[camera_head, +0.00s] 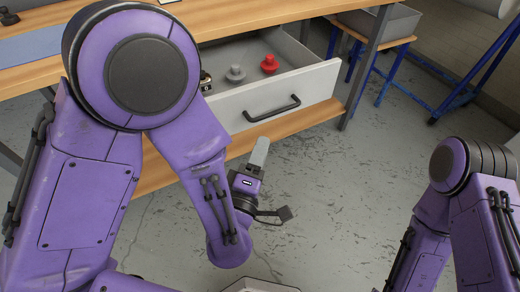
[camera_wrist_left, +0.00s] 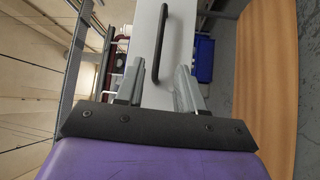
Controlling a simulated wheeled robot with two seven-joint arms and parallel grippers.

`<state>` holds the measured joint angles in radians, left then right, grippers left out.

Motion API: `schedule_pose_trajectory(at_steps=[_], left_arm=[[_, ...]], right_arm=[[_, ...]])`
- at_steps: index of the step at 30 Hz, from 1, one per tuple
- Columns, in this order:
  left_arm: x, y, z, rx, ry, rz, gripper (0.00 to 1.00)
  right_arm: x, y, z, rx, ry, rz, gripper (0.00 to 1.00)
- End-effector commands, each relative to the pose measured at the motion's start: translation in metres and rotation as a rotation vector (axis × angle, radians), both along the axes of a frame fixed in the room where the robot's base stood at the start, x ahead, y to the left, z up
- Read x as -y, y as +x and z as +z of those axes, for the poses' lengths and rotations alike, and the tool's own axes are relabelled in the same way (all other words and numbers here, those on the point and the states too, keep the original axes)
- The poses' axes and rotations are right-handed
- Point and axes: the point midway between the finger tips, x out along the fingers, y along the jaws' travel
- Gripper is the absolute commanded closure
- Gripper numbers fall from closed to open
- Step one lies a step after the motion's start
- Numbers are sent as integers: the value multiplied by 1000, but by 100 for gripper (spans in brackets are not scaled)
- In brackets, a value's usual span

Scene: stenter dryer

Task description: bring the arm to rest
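My left arm comes in from the left, and its gripper (camera_head: 259,152) hangs in front of the drawer, below and left of the drawer handle (camera_head: 272,108). In the left wrist view the two grey fingers of my left gripper (camera_wrist_left: 159,72) stand apart with nothing between them. The dark handle also shows in the left wrist view (camera_wrist_left: 160,45), beyond the fingertips and not touched. My right arm is at the right edge of the head view; its gripper is not in the picture.
The white drawer (camera_head: 225,112) stands open under the wooden table (camera_head: 250,15). It holds a red knobbed piece (camera_head: 269,64), a grey one (camera_head: 235,74) and a partly hidden dark item (camera_head: 205,82). A lower wooden shelf (camera_head: 290,123) runs beneath. Grey floor (camera_head: 340,190) lies clear between my arms.

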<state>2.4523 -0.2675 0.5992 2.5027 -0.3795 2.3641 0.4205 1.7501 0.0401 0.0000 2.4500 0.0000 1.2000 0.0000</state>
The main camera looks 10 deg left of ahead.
Motion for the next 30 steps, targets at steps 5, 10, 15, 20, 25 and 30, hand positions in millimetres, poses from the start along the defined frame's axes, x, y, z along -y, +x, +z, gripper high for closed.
schedule_pose_trajectory(at_steps=[5, 10, 15, 20, 25, 30], left_arm=[[0, 0, 0, 0, 0, 0, 62], [3, 0, -2, -5, 31, -9, 62], [8, 10, -41, -136, 417, -86, 62], [-68, -7, -164, -572, 847, -136, 62], [-142, -71, -250, -953, 1011, -201, 62], [-197, -140, -296, -1221, 1047, -208, 62]], right_arm=[[0, 0, 0, 0, 0, 0, 57], [0, 0, 0, 0, 0, 0, 57], [0, 0, 0, 0, 0, 0, 57], [0, 0, 0, 0, 0, 0, 57], [0, 0, 0, 0, 0, 0, 57], [0, 0, 0, 0, 0, 0, 57]])
